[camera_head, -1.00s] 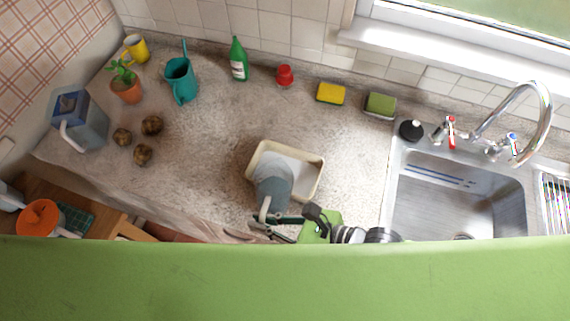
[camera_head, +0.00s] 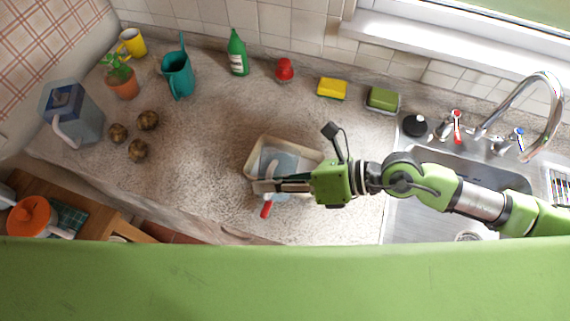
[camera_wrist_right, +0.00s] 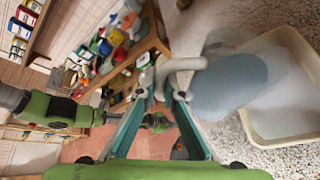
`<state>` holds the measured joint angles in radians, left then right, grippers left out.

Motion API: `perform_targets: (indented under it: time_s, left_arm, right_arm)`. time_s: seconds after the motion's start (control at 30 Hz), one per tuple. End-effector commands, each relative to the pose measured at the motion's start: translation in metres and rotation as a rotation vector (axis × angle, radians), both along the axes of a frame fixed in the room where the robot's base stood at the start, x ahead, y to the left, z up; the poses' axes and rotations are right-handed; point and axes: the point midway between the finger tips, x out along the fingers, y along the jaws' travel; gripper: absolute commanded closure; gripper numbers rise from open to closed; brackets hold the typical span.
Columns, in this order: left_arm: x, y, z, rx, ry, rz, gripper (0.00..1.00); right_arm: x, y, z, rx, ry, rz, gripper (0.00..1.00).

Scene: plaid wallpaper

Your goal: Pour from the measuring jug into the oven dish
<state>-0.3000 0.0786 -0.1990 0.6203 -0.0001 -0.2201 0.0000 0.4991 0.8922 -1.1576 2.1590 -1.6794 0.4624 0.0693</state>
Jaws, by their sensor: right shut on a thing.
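The measuring jug (camera_head: 283,160) is translucent grey-blue with a pale handle. My right gripper (camera_head: 262,187) is shut on its handle, and the handle also shows between the fingers in the right wrist view (camera_wrist_right: 180,66). The jug body (camera_wrist_right: 240,82) is over the cream rectangular oven dish (camera_head: 252,153) and overlaps its near-left part. The jug looks tilted, but its exact angle is hard to tell. In the wrist view the dish (camera_wrist_right: 292,36) has a white inside; I cannot tell whether that is liquid. My gripper and arm hide part of the dish.
A sink (camera_head: 420,225) lies right of the dish, partly under my right arm. A blue-grey jug-like container (camera_head: 85,120), several brown round items (camera_head: 138,149) and a teal jug (camera_head: 177,75) stand left. A green bottle (camera_head: 238,55) and sponges (camera_head: 332,88) line the back.

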Motion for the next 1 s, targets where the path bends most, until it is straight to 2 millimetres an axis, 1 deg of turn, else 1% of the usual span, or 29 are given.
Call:
perform_targets:
  time_s: [0.1,0.47,1.0]
  left_arm:
    - [0.000,0.000,-0.007,0.000,0.000,0.000,1.00]
    - [0.000,0.000,-0.017,0.000,0.000,-0.001,1.00]
    - [0.000,0.000,-0.020,0.000,0.000,-0.002,1.00]
  right_arm:
    - [0.003,-0.001,0.001,0.007,0.018,0.000,1.00]
    - [0.008,-0.002,0.004,0.022,0.071,0.000,1.00]
    - [0.010,-0.003,0.007,0.030,0.103,0.001,1.00]
